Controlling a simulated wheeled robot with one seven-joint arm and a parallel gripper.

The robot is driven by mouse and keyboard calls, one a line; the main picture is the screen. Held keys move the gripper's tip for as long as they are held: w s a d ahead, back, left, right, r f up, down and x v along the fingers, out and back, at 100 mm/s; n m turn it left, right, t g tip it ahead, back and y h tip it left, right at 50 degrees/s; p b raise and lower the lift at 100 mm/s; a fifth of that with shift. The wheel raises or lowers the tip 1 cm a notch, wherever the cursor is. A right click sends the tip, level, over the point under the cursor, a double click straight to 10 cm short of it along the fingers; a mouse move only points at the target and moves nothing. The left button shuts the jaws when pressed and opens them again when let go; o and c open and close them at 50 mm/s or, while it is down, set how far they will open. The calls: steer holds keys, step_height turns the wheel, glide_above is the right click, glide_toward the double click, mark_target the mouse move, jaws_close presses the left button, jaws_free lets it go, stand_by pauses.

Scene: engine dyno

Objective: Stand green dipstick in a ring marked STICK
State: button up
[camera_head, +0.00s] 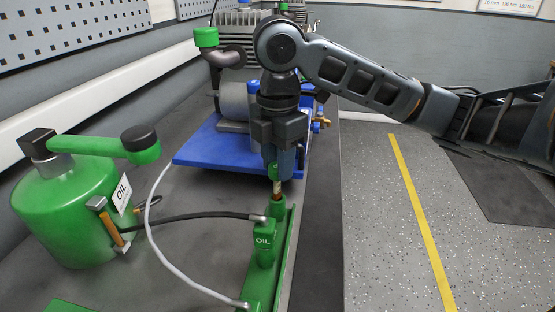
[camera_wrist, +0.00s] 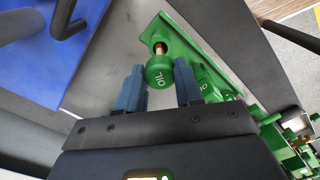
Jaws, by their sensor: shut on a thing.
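My gripper (camera_head: 278,176) points down with its blue fingers shut on the green cap of the dipstick (camera_head: 274,171). In the wrist view the cap, marked OIL (camera_wrist: 160,73), sits between the two fingertips of my gripper (camera_wrist: 160,88). Below the cap a short brassy length of stick shows, upright, running down to a green collar (camera_head: 275,209) on the long green stand (camera_head: 263,287). How far the stick is inside the collar is hidden. No ring with a readable STICK mark shows.
A green block marked OIL (camera_head: 265,241) stands just in front of the collar, with a black hose joining it. A green oil can (camera_head: 75,212) stands at left. A blue base (camera_head: 215,148) with an engine is behind. The floor (camera_head: 385,200) at right is clear.

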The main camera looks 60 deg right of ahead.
mark_target(277, 198)
steer(key=shift+f, duration=0.15)
stand_by(0.3)
steer(key=shift+f+b, duration=0.9)
steer(key=shift+f, duration=0.1)
steer(key=shift+f, duration=0.2)
steer(key=shift+f+b, duration=1.15)
steer(key=shift+f, duration=0.25)
steer(key=o, duration=1.6)
steer(key=shift+r, duration=0.2)
steer(key=shift+r+p, duration=3.1)
steer(key=shift+r, duration=0.25)
